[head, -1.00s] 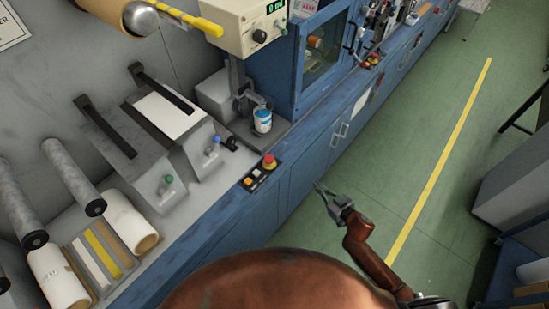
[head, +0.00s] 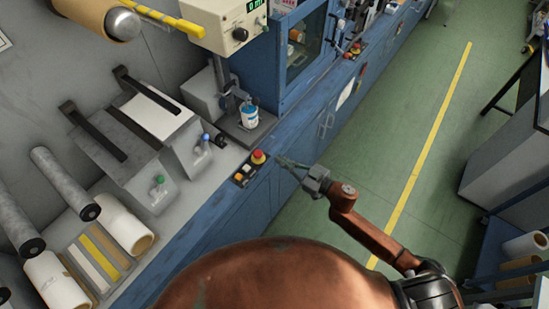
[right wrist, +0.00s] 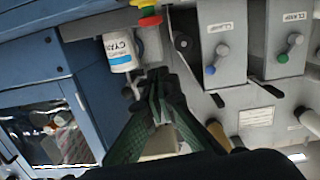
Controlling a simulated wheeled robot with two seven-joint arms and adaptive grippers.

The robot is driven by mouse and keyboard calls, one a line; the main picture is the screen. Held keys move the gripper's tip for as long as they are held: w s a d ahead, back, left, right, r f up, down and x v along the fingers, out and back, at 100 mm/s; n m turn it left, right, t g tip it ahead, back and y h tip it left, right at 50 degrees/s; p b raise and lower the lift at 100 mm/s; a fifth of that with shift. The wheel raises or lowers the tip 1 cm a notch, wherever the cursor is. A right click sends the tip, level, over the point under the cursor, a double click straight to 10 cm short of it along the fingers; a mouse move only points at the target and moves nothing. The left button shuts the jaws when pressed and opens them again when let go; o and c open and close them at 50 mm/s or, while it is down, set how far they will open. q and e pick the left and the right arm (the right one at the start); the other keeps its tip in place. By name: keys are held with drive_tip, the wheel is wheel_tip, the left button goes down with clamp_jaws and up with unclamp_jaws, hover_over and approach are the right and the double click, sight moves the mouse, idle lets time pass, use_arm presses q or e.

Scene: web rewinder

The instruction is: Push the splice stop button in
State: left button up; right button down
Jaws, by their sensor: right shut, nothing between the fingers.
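In the right wrist view the red button (right wrist: 150,21) is at the top edge, above the shut fingertips (right wrist: 157,78). My left gripper is out of view.
Clamp blocks with a blue knob (head: 205,137) and a green knob (head: 159,179) are to the left. Other red buttons (head: 356,46) are farther along.

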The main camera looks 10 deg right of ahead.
hover_over(258, 155)
drive_tip(key=v, duration=0.3)
drive_tip(key=f, duration=0.1)
drive_tip(key=f+b, duration=0.1)
drive_tip(key=f, duration=0.1)
drive_tip(key=shift+w+f, duration=0.3)
drive_tip(key=shift+w, duration=0.05)
drive_tip(key=shift+w+a+f, duration=0.1)
drive_tip(key=shift+w+f, duration=0.05)
drive_tip(key=shift+f, duration=0.55)
